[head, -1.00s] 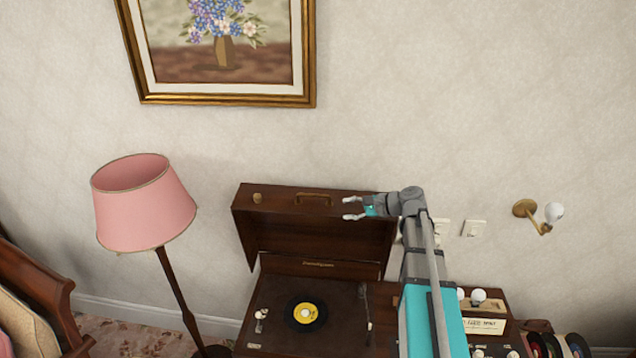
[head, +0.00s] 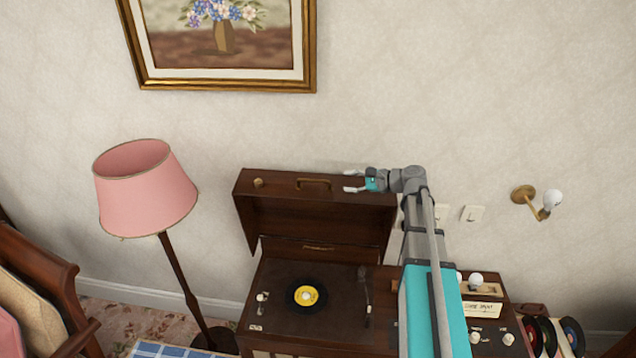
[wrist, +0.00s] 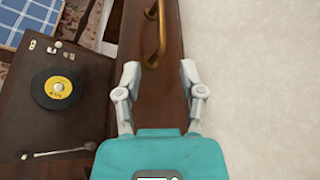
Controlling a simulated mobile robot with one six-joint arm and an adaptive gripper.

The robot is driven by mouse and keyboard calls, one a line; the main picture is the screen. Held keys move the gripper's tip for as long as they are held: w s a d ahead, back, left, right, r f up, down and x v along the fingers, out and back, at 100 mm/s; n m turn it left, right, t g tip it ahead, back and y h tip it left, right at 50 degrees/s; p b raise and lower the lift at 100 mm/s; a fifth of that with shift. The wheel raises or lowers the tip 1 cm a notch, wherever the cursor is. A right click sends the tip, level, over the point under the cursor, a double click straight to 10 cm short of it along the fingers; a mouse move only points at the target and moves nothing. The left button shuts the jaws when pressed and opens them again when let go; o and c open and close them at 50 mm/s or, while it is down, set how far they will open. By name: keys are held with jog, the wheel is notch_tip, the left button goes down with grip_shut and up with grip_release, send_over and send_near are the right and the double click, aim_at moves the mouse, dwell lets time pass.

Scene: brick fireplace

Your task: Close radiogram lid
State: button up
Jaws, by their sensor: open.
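The radiogram (head: 262,324) is a dark wood box with its lid (head: 255,217) standing open, upright near the wall. A brass handle (head: 313,184) is on the lid's top edge; it also shows in the wrist view (wrist: 155,40). A record with a yellow label (head: 306,295) lies on the turntable. My gripper (head: 353,181) is open and empty at the right part of the lid's top edge, pointing left toward the handle. In the wrist view my gripper's fingers (wrist: 163,78) straddle the lid edge; I cannot tell whether they touch it.
A pink floor lamp (head: 147,190) stands left of the radiogram. A wall lamp (head: 538,201) and switches are to the right. A control panel with knobs (head: 476,310) and several records (head: 555,336) are at the lower right. A framed painting (head: 222,45) hangs above.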

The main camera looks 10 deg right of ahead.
aim_at(318, 181)
jog(key=b+x, duration=0.3)
jog(key=x, duration=0.9)
jog(key=shift+c, duration=0.3)
grip_shut()
